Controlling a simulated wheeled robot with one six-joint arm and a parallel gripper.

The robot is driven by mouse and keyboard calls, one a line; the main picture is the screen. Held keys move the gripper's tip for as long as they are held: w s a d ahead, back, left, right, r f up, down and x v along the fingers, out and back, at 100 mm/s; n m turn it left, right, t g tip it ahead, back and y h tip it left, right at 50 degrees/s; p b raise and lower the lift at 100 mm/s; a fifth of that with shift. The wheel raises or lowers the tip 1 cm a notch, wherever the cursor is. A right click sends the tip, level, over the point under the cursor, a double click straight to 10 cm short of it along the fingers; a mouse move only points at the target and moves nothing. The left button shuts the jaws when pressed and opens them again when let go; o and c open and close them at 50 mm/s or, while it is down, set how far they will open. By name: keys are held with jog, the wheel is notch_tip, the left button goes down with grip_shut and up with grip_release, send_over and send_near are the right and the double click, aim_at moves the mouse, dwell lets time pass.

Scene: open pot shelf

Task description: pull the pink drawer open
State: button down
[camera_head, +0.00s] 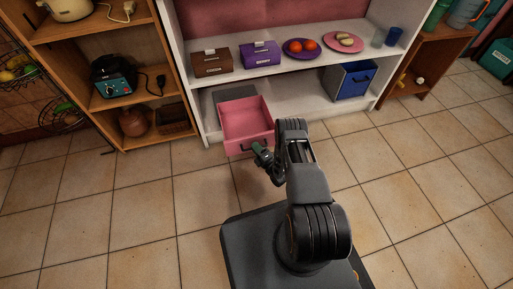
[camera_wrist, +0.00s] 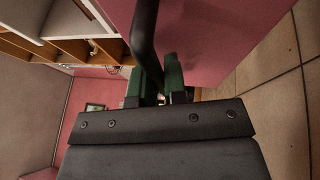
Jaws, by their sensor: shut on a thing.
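The pink drawer (camera_head: 247,120) is on the bottom level of the white shelf, left side, and stands pulled out toward me with its empty inside showing. Its dark handle (camera_head: 246,147) is on the front face. My gripper (camera_head: 259,149) is at that handle, with green fingertips. In the wrist view the dark handle bar (camera_wrist: 145,40) runs down between the green fingers of my gripper (camera_wrist: 160,80), and the pink front (camera_wrist: 205,40) fills the area behind. My gripper is shut on the handle; the exact contact is partly hidden.
A blue drawer box (camera_head: 350,80) is on the same level at the right. Brown (camera_head: 211,62) and purple (camera_head: 260,54) boxes and plates with food stand on the level above. A wooden shelf (camera_head: 125,95) is at the left. The tiled floor (camera_head: 135,205) is clear.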

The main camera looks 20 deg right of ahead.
jog(key=c, duration=1.2)
grip_release()
jog(key=shift+s, duration=0.1)
